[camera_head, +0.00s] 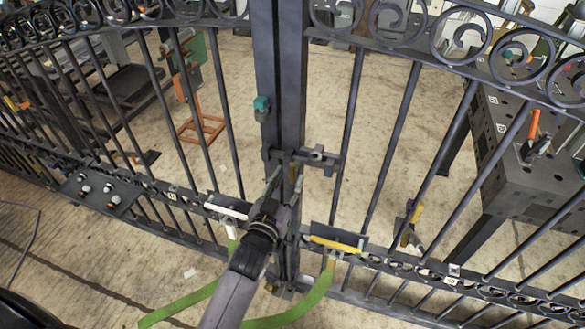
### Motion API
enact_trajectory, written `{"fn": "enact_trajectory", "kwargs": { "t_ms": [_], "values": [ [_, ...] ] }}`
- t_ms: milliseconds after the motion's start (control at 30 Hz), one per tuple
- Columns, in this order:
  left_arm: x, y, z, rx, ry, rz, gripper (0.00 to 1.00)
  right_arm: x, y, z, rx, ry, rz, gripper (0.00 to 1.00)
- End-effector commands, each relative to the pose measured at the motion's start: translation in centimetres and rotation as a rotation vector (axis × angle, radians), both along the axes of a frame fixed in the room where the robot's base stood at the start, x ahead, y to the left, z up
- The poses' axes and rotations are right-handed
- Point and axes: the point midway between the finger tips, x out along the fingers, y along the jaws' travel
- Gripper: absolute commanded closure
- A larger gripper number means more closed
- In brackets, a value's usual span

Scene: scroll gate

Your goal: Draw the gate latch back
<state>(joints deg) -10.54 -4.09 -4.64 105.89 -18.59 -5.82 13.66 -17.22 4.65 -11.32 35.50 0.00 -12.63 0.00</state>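The dark metal gate (265,60) has two barred leaves meeting at thick centre posts. The latch (317,156) is a dark horizontal bar across the posts at mid-height, with a knob-like part to the right and a small brass-coloured piece (294,170) near the seam. My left gripper (286,180) reaches up from below, its fingertips just under the latch by the posts. Its fingers look spread apart, with nothing clearly held. Whether a finger touches the latch or post cannot be told. My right gripper is not in view.
A teal box (261,104) sits on the left post above the latch. A yellow-handled item (335,245) and a white one (227,206) sit on the lower rail. Green curved strips (300,308) lie low in front. Behind the gate stand a grey workbench (510,180) and an orange stand (203,129).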

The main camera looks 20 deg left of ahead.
Motion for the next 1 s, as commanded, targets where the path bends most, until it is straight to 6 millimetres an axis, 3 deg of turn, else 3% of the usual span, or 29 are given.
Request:
{"fn": "enact_trajectory", "kwargs": {
  "t_ms": [100, 233, 600, 1000],
  "values": [
    [2.0, -0.1, 0.1, 0.000, 0.000, 0.000, 0.65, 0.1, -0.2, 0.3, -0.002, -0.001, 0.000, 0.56],
    [3.2, -0.1, 0.1, 0.000, -0.001, 0.001, 0.65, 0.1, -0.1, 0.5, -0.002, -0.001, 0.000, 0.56],
    [3.7, -0.1, 0.0, 0.000, 0.000, 0.001, 0.65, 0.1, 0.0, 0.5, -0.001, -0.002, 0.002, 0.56],
    [3.7, -0.1, 0.0, 0.000, 0.000, 0.000, 0.91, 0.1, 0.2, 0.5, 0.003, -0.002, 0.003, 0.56]
  ]
}}
